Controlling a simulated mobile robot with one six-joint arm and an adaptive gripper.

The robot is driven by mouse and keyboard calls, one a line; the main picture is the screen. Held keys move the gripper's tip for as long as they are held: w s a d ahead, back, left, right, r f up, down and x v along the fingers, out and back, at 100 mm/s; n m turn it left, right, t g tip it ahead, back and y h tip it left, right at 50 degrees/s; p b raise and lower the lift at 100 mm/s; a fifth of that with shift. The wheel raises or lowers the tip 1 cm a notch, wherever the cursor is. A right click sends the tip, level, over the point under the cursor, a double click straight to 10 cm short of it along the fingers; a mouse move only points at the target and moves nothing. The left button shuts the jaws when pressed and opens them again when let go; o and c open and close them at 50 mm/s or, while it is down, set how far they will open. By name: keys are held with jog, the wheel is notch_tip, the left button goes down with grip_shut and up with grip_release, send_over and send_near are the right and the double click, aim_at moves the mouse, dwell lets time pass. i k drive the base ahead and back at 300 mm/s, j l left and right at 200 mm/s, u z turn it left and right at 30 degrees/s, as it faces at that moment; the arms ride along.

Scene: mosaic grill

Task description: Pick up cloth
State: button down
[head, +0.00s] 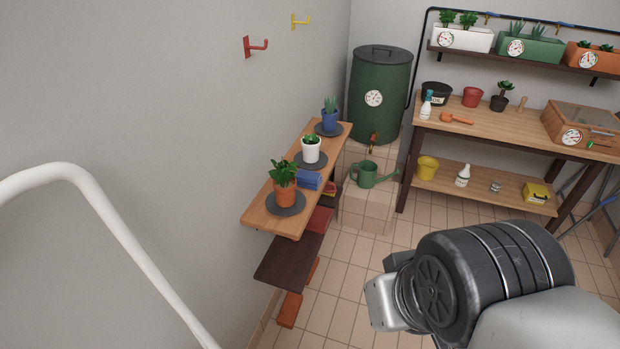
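A folded blue cloth-like stack (309,180) lies on the wooden bench top (262,213) along the left wall, between a terracotta pot and a white pot. Red cloth-like items (319,221) show partly on the dark level below. I cannot tell for sure which of these is the cloth. My arm is in the lower right, well apart from the bench. My gripper's fingers are not visible.
Potted plants on dark round saucers (286,204) flank the blue stack. A green watering can (364,174) stands on a tiled step beside a green barrel (381,95). A wooden workbench (490,130) stands at right. Tiled floor (350,270) is clear between.

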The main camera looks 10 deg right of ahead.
aim_at(309, 180)
jog(key=u, duration=1.7)
jog(key=z, duration=1.7)
jog(key=i+l+u, duration=0.4)
jog(key=i+l, duration=1.5)
